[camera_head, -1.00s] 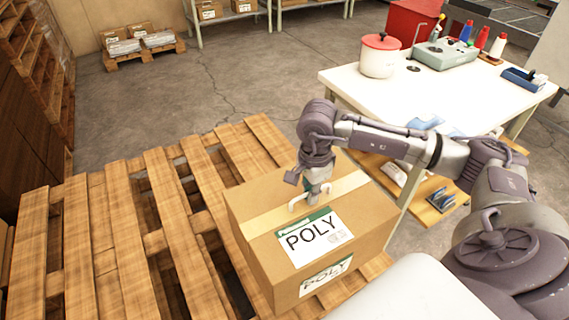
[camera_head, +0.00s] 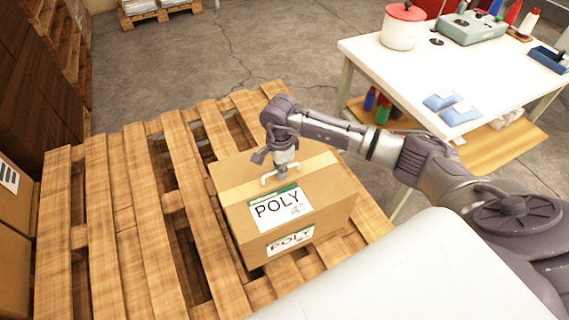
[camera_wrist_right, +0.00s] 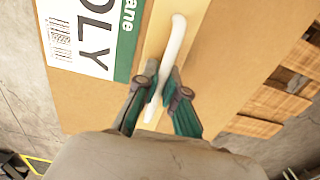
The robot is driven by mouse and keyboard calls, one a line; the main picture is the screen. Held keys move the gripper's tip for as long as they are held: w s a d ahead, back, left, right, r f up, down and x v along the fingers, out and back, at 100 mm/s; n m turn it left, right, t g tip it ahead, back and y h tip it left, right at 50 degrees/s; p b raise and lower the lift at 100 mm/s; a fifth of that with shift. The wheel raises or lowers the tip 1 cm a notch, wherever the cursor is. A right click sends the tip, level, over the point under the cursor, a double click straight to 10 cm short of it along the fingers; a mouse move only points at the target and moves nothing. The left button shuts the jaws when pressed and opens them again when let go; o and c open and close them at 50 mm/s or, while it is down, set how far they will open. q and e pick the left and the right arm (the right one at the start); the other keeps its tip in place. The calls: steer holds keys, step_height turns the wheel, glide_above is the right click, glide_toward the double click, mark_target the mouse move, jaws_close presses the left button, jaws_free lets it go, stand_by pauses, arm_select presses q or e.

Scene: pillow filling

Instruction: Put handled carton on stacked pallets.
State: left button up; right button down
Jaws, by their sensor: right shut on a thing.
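The handled carton (camera_head: 325,192) is a brown box with a tan tape strip, a white POLY label and a white handle on top. My right gripper (camera_head: 284,178) is shut on the white handle from above. In the right wrist view the two fingers (camera_wrist_right: 158,92) sit on either side of the handle (camera_wrist_right: 172,45), with the carton top (camera_wrist_right: 230,50) below. The carton is upright over the right part of the stacked wooden pallets (camera_head: 97,220). I cannot tell whether its bottom touches the slats. My left gripper is not in view.
A white table (camera_head: 400,78) with a white pot (camera_head: 403,30), a green device and bottles stands at the back right, with a wooden shelf under it. Brown boxes (camera_head: 12,235) stand at the left edge. The left part of the pallets is bare.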

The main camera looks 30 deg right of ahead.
step_height(320, 180, down, 2)
steer(key=shift+f, duration=0.25)
steer(key=c, duration=1.3)
jaws_free()
steer(key=shift+s, duration=0.1)
steer(key=shift+o, duration=0.2)
steer(key=shift+r, duration=0.2)
step_height(320, 180, up, 12)
steer(key=shift+f+b, duration=0.15)
steer(key=shift+b, duration=0.5)
